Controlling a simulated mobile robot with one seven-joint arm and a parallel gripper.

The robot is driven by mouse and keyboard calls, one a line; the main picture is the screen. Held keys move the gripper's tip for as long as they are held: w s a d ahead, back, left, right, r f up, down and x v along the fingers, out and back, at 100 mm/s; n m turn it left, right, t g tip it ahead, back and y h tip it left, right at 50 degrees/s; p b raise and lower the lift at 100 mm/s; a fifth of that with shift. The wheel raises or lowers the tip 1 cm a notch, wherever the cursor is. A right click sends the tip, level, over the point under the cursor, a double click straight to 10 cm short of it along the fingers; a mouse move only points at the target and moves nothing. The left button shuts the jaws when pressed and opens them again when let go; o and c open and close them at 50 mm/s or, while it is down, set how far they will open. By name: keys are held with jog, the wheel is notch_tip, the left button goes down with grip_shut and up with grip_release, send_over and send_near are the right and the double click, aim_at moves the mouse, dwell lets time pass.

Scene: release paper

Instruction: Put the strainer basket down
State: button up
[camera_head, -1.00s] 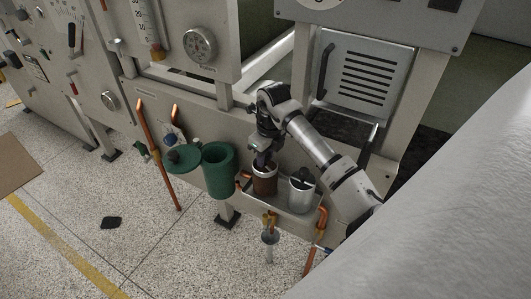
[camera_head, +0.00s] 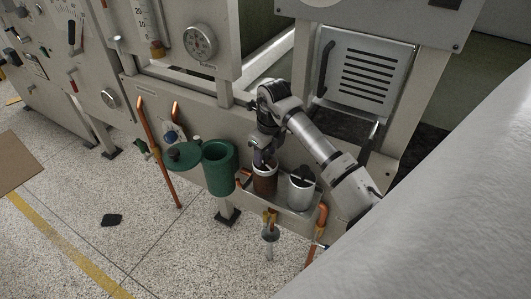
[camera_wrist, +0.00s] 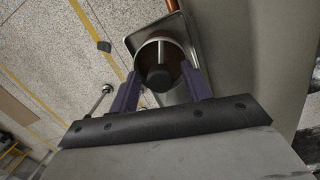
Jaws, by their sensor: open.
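The strainer basket, a reddish-brown cylinder (camera_head: 265,183), stands in a shallow metal tray (camera_head: 285,207) on the machine's front. My gripper (camera_head: 264,160) is just above the basket, pointing down. My gripper is open and holds nothing. The basket's bottom is hidden by the tray wall.
A silver canister (camera_head: 301,193) with a dark top stands right of the basket in the tray. A green open cylinder (camera_head: 219,172) and a round green lid (camera_head: 183,156) are to the left. Copper pipes (camera_head: 161,160) stand nearby. The machine panel is close behind.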

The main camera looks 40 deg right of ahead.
notch_tip(320, 180, up, 12)
jog(key=s+b, duration=0.1)
jog(key=b, duration=0.1)
jog(key=shift+s+d+f, duration=0.2)
